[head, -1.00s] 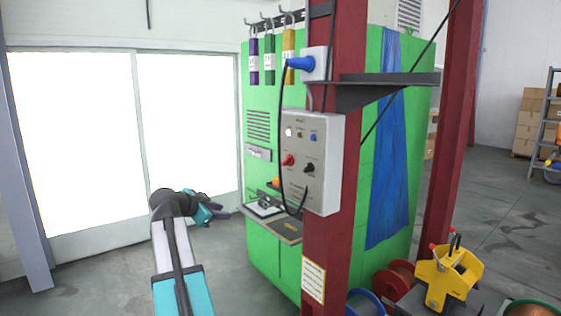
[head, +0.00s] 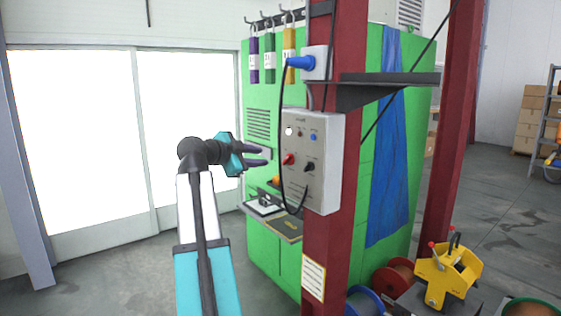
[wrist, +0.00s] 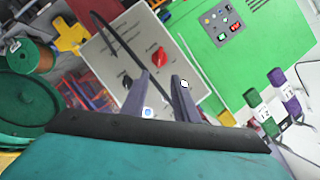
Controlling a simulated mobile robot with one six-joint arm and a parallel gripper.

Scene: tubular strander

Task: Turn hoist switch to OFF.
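A grey control box (head: 322,150) is mounted on the red column in the head view. Its face carries a red rotary knob (head: 289,159), a black rotary knob (head: 309,167) and small round lamps or buttons above. Its lettering is too small to read, so I cannot tell which knob is labelled hoist. In the wrist view, the red knob (wrist: 160,57) is just beyond my fingertips and the black knob (wrist: 127,80) is to their left. My gripper (head: 262,156) is open and empty, left of the box and apart from it. Its fingers also show in the wrist view (wrist: 160,76).
A black cable (head: 281,120) loops from the blue plug (head: 301,63) across the box face. A small shelf (head: 284,229) juts out below. The floor to the left is clear.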

